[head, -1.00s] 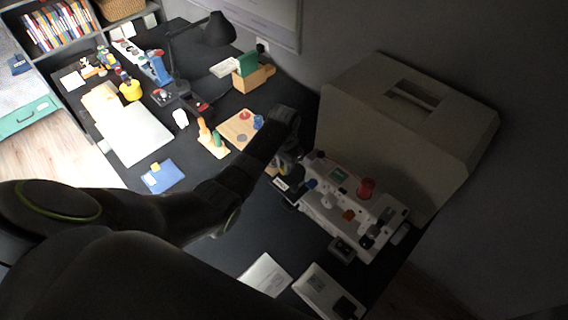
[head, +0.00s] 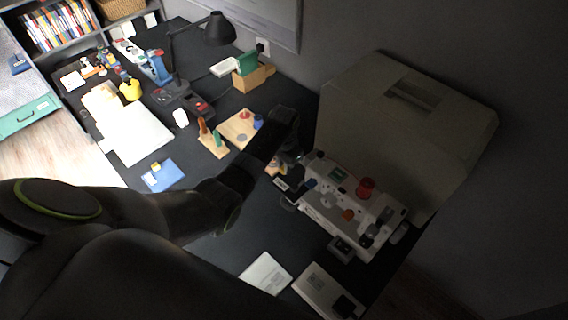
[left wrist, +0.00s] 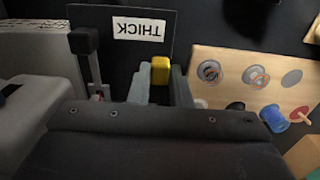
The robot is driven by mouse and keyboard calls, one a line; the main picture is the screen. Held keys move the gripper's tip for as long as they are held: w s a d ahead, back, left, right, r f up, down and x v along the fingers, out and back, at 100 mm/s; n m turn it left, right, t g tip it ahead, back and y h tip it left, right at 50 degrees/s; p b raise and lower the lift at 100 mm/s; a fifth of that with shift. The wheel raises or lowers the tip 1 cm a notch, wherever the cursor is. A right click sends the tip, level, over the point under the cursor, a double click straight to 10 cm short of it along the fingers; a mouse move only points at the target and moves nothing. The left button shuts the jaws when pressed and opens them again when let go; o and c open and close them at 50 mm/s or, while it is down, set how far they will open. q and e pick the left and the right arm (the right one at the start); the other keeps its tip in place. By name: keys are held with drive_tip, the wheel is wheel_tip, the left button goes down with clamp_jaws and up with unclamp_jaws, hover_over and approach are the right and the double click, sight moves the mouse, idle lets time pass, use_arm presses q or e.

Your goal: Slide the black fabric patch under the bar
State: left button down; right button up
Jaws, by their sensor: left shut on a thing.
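The black fabric patch (left wrist: 104,20) lies flat at the top of the left wrist view, with a white label reading THICK, upside down. Its label (head: 281,184) also shows in the head view, at the left end of the white machine (head: 321,211). My left gripper (left wrist: 160,80) is shut on the yellow tab (left wrist: 160,70) at the patch's near edge. A grey rod with a black end (left wrist: 84,40) stands at the patch's left side. I cannot tell which part is the bar, or whether the patch is under it. My right gripper is not in view.
A wooden board with discs and pegs (left wrist: 225,62) is close on the gripper's right. A large pale case (head: 400,140) stands behind the machine. A blue patch (head: 163,178) and white cards (head: 265,273) lie on the dark desk.

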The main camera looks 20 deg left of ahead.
use_arm(q)
drive_tip(key=c, duration=1.3)
unclamp_jaws()
drive_tip(key=shift+o, duration=0.2)
drive_tip(key=shift+r, duration=0.1)
